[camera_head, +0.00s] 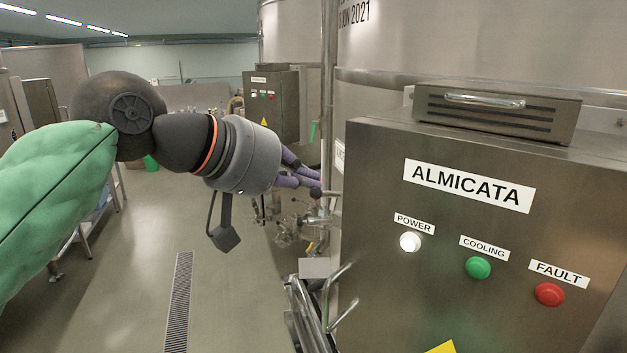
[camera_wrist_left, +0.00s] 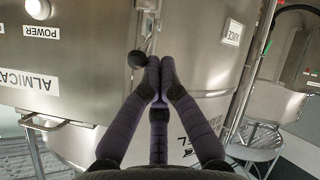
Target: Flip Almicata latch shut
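The grey cabinet (camera_head: 375,250) labelled ALMICATA fills the right of the head view. A small latch lever with a dark round knob (camera_head: 316,193) sticks out at its left side. In the left wrist view the dark knob (camera_wrist_left: 137,60) is just left of my fingertips, with its metal lever running up beside the cabinet edge. My left gripper (camera_head: 317,178) has purple fingers reaching toward the knob. In the wrist view the fingertips (camera_wrist_left: 160,64) are drawn together with nothing seen between them. I cannot tell whether they touch the knob. My right gripper is not in view.
A large steel vat (camera_head: 480,45) stands behind the cabinet. Metal rails (camera_head: 310,305) stand low at the cabinet's left. A second control cabinet (camera_head: 272,105) is farther back. A floor drain (camera_head: 179,300) runs through open floor at the left.

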